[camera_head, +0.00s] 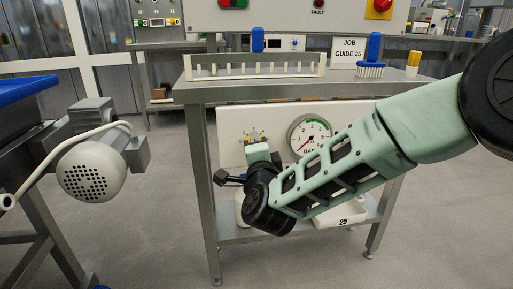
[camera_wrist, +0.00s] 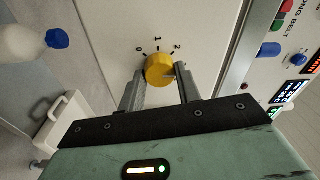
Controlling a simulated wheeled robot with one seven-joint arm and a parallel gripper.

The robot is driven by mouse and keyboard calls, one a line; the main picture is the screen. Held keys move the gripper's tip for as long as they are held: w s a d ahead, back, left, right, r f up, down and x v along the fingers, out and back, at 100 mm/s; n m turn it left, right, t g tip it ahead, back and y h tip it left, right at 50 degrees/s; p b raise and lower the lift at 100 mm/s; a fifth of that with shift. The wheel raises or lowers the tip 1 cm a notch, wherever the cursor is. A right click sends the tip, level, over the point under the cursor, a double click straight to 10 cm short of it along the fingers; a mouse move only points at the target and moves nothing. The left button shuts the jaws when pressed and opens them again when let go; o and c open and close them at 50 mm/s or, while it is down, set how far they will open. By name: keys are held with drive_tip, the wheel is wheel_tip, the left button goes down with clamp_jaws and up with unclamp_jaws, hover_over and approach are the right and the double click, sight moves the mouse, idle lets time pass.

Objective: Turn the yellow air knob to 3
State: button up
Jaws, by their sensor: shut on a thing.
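The yellow air knob (camera_wrist: 157,69) sits on a pale panel (camera_wrist: 108,25) in the wrist view. The marks 0, 1 and 2 show around its upper side; the mark 3 is not visible. My gripper (camera_wrist: 160,74) is shut on the knob, with one finger on each side. A grey strip shows at the knob's right side; I cannot tell whether it is the pointer or a fingertip, so the setting is unclear. In the head view my gripper (camera_head: 257,146) is at the white panel under the bench, and the knob is mostly hidden there.
A round pressure gauge (camera_head: 309,135) is right of my gripper, its red needle pointing lower left. The steel bench (camera_head: 290,88) stands above my arm, carrying a peg rack (camera_head: 255,66) and a blue brush (camera_head: 373,55). A white bin (camera_head: 343,217) marked 25 is on the lower shelf.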

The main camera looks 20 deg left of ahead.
drive_tip(key=shift+s+f, duration=0.1)
drive_tip(key=o, duration=1)
drive_tip(key=shift+c, duration=0.2)
drive_tip(key=p+v, duration=0.4)
drive_tip(key=v, duration=1.3)
drive_tip(key=shift+s, duration=0.15)
drive_tip(key=shift+d, duration=0.1)
